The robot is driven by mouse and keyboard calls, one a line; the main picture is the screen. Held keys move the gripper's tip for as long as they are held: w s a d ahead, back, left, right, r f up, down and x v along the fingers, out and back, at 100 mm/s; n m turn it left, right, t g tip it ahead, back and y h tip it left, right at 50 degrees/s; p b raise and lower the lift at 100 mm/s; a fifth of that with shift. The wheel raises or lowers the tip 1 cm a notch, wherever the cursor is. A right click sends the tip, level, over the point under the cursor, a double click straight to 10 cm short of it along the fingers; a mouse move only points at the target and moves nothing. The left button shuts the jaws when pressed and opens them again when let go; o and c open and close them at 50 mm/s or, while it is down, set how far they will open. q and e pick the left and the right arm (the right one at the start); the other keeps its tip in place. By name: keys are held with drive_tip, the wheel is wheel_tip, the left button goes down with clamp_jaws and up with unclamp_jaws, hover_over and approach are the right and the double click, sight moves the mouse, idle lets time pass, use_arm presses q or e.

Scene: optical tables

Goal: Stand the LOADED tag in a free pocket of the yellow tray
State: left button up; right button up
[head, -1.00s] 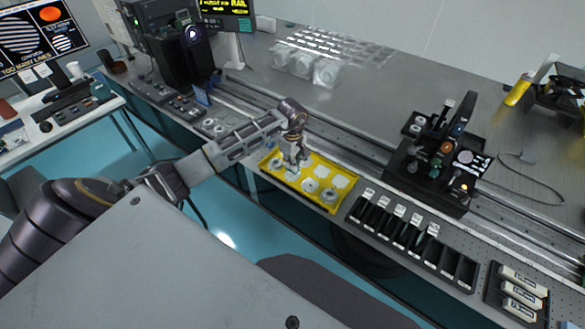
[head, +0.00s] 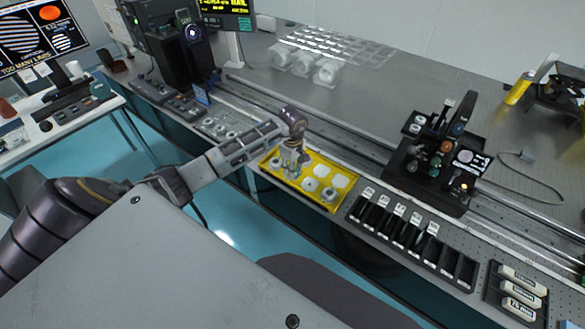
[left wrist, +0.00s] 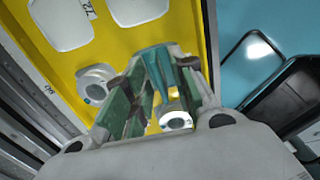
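The yellow tray (head: 329,207) lies on the optical table, with round holders and pale pockets in it. My left gripper (head: 291,169) is low over its left part, pointing down. In the left wrist view its two green-padded fingers (left wrist: 160,85) stand apart. A teal, plate-like piece (left wrist: 153,72) shows between them; I see no lettering, so I cannot tell whether it is the LOADED tag or whether the fingers touch it. One round holder (left wrist: 95,84) sits beside the fingers, another (left wrist: 175,119) below the gap. My right gripper is not in view.
A black slotted rack (head: 414,241) with white-labelled slots stands right of the tray. A black optics stage (head: 432,176) is behind it, on the rails. A small blue sign (head: 202,95) stands near the consoles. The tray's near side borders the table edge.

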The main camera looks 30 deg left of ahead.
use_arm(q)
drive_tip(key=shift+r, duration=0.1)
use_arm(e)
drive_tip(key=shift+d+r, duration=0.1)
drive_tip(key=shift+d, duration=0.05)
use_arm(q)
drive_tip(key=shift+r, duration=0.15)
wheel_tip(320, 180, up, 12)
drive_tip(key=b, duration=0.1)
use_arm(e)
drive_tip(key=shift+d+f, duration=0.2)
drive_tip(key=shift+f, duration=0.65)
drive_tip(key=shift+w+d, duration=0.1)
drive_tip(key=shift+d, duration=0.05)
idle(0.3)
